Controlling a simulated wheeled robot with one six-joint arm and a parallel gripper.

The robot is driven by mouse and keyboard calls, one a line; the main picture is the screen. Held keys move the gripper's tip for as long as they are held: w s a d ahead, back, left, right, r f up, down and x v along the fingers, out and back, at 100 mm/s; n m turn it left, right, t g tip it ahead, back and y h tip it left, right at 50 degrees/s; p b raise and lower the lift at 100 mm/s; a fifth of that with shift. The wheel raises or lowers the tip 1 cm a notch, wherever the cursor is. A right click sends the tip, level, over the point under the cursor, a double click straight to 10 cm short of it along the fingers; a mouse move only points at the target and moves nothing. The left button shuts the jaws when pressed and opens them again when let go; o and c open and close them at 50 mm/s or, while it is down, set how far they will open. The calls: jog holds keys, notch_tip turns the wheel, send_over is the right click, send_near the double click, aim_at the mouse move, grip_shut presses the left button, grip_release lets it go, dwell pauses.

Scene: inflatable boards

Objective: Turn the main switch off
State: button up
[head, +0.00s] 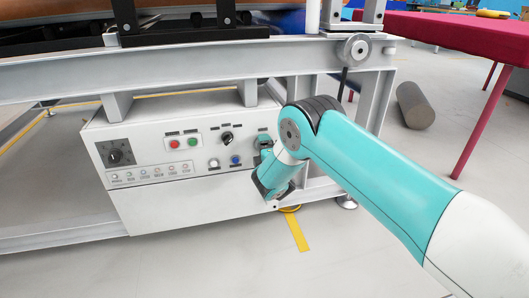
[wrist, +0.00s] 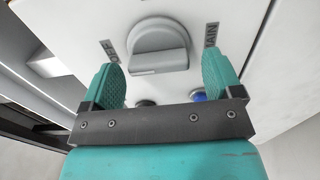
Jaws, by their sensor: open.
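The main switch (wrist: 158,42) is a grey round knob with a raised bar on the white panel. The bar lies roughly crosswise in that view. My gripper (wrist: 160,68) is open, with one teal finger on each side of the knob's near edge. I see no clear contact. In the head view my gripper (head: 264,146) is at the right end of the panel and hides the switch.
The control box (head: 185,200) sits under a grey frame rail (head: 190,72). Red (head: 174,144) and green (head: 194,142) buttons, a black selector (head: 227,138), a blue button (head: 235,160) and a large dial (head: 116,153) share the panel. A frame leg (head: 372,100) stands close right.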

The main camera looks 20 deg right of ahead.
jog(key=shift+s, duration=0.1)
jog(key=s+b, duration=1.7)
jog(key=b, duration=0.3)
jog(key=shift+s, duration=0.1)
